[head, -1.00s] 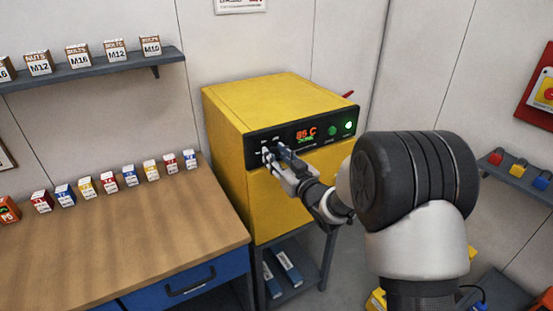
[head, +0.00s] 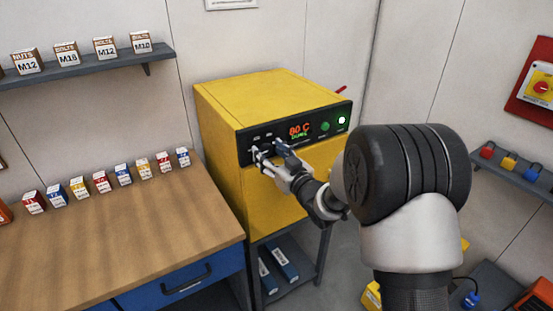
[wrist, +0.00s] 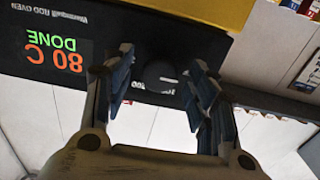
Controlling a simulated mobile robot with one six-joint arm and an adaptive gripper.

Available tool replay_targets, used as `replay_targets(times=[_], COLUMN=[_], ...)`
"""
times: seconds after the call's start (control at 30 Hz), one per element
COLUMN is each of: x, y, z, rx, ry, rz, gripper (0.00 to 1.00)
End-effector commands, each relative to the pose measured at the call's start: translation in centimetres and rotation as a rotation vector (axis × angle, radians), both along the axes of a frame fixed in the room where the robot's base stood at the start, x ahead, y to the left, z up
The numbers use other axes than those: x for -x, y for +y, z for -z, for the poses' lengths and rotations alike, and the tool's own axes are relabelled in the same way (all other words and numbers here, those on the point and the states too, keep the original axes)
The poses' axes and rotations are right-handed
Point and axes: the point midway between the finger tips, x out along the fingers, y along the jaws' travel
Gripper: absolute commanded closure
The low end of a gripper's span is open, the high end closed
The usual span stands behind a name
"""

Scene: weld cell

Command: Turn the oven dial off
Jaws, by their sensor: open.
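The yellow rod oven (head: 265,98) stands against the wall, with a black control panel across its upper front. Its display (head: 299,130) reads 80 C in red with green text under it. In the wrist view, upside down, the display (wrist: 55,55) reads 80 C and DONE. My gripper (head: 268,149) is at the panel's left part and hides most of the dial there. In the wrist view my gripper (wrist: 161,62) is open, one finger on each side of the dial; contact is unclear.
A wooden workbench (head: 110,235) with small boxes stands left of the oven. A red panel with an emergency switch (head: 541,88) hangs at the right.

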Motion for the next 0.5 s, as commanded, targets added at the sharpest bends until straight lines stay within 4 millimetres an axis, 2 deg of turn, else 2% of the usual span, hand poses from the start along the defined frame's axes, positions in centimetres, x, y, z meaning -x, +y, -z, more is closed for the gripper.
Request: replay_targets(times=[0.5], x=[7.9], y=[-5.5], z=[-0.1], rx=[-0.001], ry=[0.001], rz=[0.003], gripper=[0.47])
